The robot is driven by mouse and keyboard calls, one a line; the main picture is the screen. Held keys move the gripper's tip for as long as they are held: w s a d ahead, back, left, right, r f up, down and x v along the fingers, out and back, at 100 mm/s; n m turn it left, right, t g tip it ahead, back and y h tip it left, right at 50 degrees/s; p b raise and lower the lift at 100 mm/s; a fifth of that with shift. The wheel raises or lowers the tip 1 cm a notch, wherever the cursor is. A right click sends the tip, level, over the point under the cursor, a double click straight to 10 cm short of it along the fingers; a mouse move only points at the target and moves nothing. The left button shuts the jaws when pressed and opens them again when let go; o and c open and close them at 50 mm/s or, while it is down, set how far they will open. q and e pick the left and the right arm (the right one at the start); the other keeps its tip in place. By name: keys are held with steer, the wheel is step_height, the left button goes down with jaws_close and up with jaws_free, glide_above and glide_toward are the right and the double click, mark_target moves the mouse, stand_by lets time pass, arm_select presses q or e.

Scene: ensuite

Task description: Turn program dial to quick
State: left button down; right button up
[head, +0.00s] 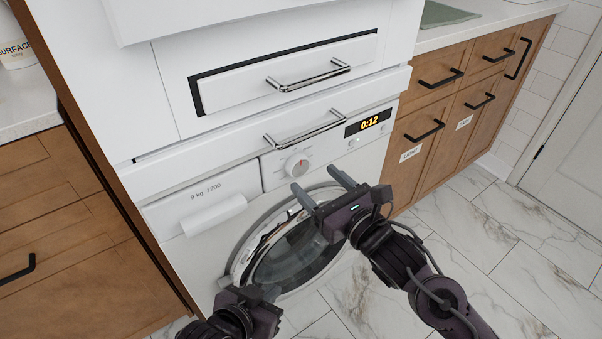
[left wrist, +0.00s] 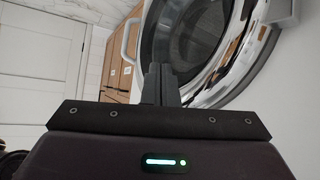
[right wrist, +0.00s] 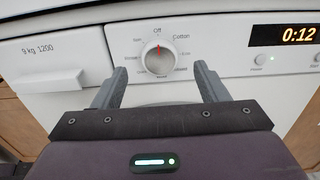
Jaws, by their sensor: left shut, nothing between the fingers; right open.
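The program dial (head: 297,165) is a round white knob on the washing machine's front panel, left of the display. In the right wrist view the dial (right wrist: 158,58) has a red pointer line directed up at the "Off" mark, with "Cotton" to its right; the smaller labels around it are hard to read. My right gripper (head: 319,182) is open in front of and below the dial, apart from it. In its wrist view the fingers (right wrist: 158,90) stand on either side below the dial. My left gripper (head: 256,292) is shut and empty, low by the round door; it also shows in the left wrist view (left wrist: 159,72).
The washer's round door (head: 290,250) is below the panel. The display (head: 368,123) reads 0:12. A detergent drawer (head: 213,213) protrudes at left, and a metal handle (head: 305,128) sticks out above the dial. Wooden cabinets (head: 440,120) stand at right; the marble floor is clear.

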mark_target(301, 166)
arm_select(q)
steer(key=shift+w+d+r+t+h, duration=0.15)
steer(key=shift+w+r+t, duration=0.15)
steer(key=shift+w+r, duration=0.25)
steer(key=shift+w+r+t+h, duration=0.15)
steer(key=shift+w+r+t, duration=0.2)
steer(key=shift+r, duration=0.3)
arm_select(e)
steer(key=shift+x, duration=2.3)
steer(key=shift+c, duration=0.5)
